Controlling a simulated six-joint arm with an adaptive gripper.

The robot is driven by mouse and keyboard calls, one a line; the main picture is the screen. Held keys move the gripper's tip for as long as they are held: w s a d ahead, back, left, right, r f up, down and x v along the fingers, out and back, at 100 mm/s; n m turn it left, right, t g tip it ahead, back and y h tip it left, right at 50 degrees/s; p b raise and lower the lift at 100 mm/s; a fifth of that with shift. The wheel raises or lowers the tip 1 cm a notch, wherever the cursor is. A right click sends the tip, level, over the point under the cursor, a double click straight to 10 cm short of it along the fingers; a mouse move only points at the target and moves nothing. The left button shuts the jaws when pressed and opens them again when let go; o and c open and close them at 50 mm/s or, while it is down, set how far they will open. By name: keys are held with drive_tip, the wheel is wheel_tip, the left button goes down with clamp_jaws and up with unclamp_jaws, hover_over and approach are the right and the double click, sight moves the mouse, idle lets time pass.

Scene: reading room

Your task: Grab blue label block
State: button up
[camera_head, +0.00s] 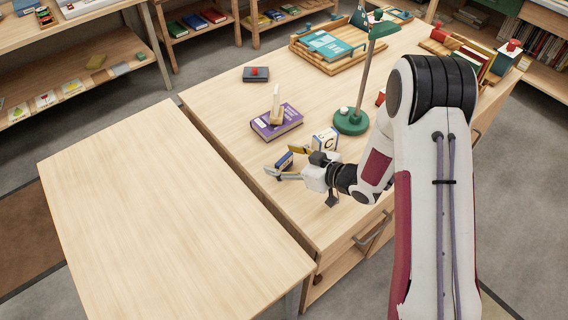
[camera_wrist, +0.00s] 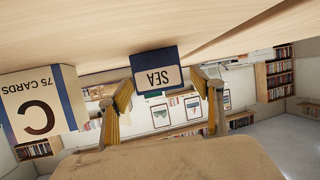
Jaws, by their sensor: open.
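The blue label block (camera_head: 284,161) stands on the wooden desk (camera_head: 225,99). In the wrist view, which is upside down, the blue label block (camera_wrist: 155,60) shows a pale label reading "SEA". My gripper (camera_head: 282,163) is open low over the desk, with its fingers on either side of the block. In the wrist view my gripper (camera_wrist: 166,92) shows a gap between each finger and the block, and the block lies ahead, roughly between the fingertips. I cannot tell how deep it sits between them.
A card box marked "C" (camera_head: 325,140) stands close beside my gripper; it also shows in the wrist view (camera_wrist: 38,105). A purple book (camera_head: 277,124) with a cream piece (camera_head: 276,104) on it lies behind. A green lamp (camera_head: 350,122) stands to the right. The left table (camera_head: 160,210) is bare.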

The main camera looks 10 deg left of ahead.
sight(284, 158)
drive_tip(key=c, duration=1.2)
drive_tip(key=shift+r, duration=0.1)
drive_tip(key=shift+r, duration=4.9)
